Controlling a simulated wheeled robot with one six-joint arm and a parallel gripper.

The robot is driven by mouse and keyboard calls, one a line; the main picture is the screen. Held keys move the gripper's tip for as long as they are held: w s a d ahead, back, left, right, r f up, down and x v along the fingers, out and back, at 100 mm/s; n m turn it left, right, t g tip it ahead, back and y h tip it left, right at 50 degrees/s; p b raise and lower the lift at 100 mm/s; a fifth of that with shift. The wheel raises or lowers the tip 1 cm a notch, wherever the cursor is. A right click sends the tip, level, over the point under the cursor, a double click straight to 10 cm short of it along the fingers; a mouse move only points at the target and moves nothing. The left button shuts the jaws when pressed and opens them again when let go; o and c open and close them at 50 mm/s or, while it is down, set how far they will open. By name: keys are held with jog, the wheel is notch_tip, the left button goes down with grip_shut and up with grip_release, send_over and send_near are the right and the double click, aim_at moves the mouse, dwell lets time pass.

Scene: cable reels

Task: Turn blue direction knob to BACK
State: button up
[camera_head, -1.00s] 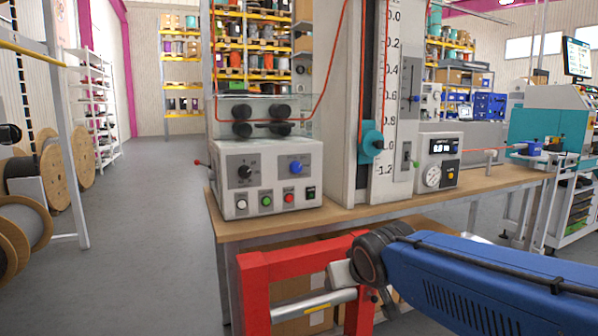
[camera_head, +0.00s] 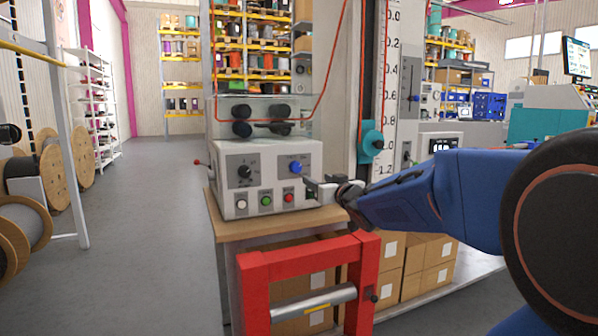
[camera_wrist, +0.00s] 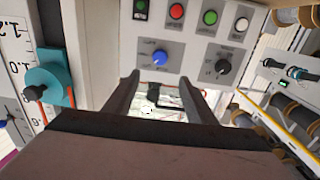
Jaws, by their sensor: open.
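The blue direction knob (camera_head: 295,167) is on the upper right of the white control box's front panel, and its label is too small to read. In the wrist view the blue knob (camera_wrist: 160,58) appears upside down, centred just beyond the gap between my fingertips. My gripper (camera_head: 308,184) is open and empty, close to the panel and slightly right of and below the knob. The wrist view shows both fingers of my gripper (camera_wrist: 159,78) apart. I cannot tell the exact distance to the knob, and no contact shows. Which way the knob points is unclear.
A black knob (camera_head: 244,171) sits left of the blue one. White, green (camera_head: 266,200) and red (camera_head: 288,197) buttons and a dark switch are below. A red frame (camera_head: 255,290) stands in front of the bench. A teal clamp (camera_head: 371,140) stands to the right.

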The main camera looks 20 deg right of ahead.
aim_at(297, 169)
jog(key=w, duration=1.6)
jog(key=shift+w, duration=0.2)
jog(key=shift+c, duration=0.5)
jog(key=c, duration=0.9)
